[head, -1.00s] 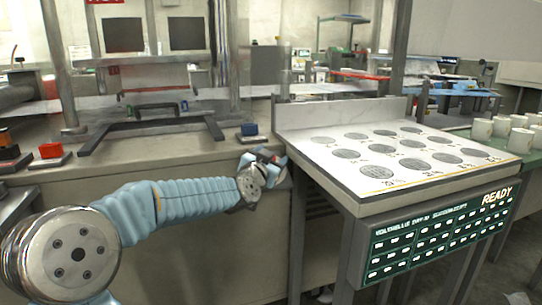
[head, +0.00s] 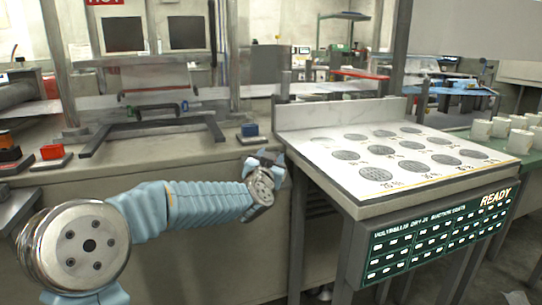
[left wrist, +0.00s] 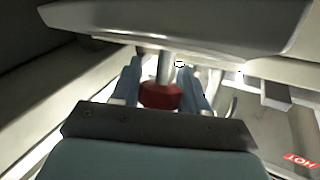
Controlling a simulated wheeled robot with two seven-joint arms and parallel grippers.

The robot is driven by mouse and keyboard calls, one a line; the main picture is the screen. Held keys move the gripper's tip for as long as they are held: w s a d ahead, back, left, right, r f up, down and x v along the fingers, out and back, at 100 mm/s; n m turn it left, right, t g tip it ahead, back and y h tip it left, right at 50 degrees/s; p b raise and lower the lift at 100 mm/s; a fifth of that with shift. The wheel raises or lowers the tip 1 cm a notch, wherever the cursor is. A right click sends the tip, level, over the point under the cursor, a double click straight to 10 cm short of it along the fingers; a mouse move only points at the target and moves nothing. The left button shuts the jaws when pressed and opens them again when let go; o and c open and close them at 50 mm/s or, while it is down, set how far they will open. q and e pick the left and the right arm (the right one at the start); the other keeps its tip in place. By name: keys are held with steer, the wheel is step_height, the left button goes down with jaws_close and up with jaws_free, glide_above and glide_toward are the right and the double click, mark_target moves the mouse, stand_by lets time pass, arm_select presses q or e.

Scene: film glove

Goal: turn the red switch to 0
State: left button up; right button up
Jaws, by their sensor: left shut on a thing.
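My left gripper (head: 270,157) is beside the right end of the grey bench, near the left edge of the white panel table. In the left wrist view its two blue fingers (left wrist: 163,88) stand on either side of a red knob-like part, which I take to be the red switch (left wrist: 160,96). The gripper is shut on it. A grey stem (left wrist: 163,68) runs from the red part up the picture. Any markings on the switch, such as 0, cannot be read. In the head view the gripper hides the switch. My right gripper is not in view.
The white panel (head: 335,136) with grey discs is right of the gripper, above a green READY display (head: 430,238). A blue block (head: 249,130) and a red block (head: 52,151) sit on the bench (head: 190,150). White mugs (head: 481,130) stand at far right.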

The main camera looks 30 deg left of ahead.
arm_select(q)
steer(key=n+y, duration=0.2)
steer(key=y, duration=0.1)
steer(key=shift+n+g, duration=0.3)
steer(key=shift+n, duration=0.1)
steer(key=shift+s+a+n+g+y, duration=0.1)
steer(key=shift+n+g+y, duration=0.3)
steer(key=shift+n+y, duration=0.3)
steer(key=shift+s+a+n+g+y, duration=0.1)
steer(key=shift+n+g+y, duration=0.3)
steer(key=shift+n+y, duration=0.3)
steer(key=o, duration=1)
steer(key=shift+c, duration=0.2)
steer(key=b+v, duration=0.1)
steer(key=v, duration=1.2)
steer(key=shift+s+d, duration=0.2)
steer(key=shift+d, duration=0.1)
